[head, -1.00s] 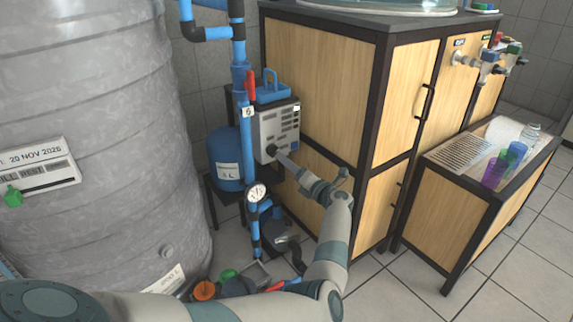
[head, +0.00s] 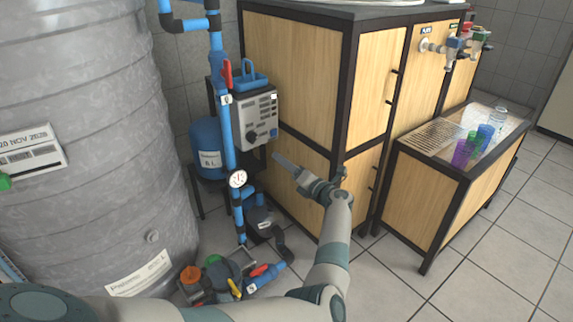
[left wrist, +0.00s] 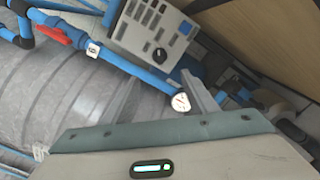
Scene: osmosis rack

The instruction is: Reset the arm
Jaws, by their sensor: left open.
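My left arm comes in from the lower left in the head view. Its left gripper (head: 280,159) is below and right of the grey control box (head: 254,118), apart from it, pointing up and left. In the left wrist view the two fingers stand apart with nothing between them, so the left gripper (left wrist: 160,95) is open. The control box (left wrist: 140,30) shows there beyond the fingertips, with a black round knob (left wrist: 159,55). The knob also shows in the head view (head: 251,138). My right gripper is not in view.
A large grey tank (head: 80,130) fills the left side. Blue pipes (head: 227,140) with a gauge (head: 237,179) stand beside the control box. A wooden cabinet (head: 290,75) is behind my gripper. A low bench (head: 430,195) holds coloured cups. Pumps and valves (head: 225,275) sit low; tiled floor is clear at right.

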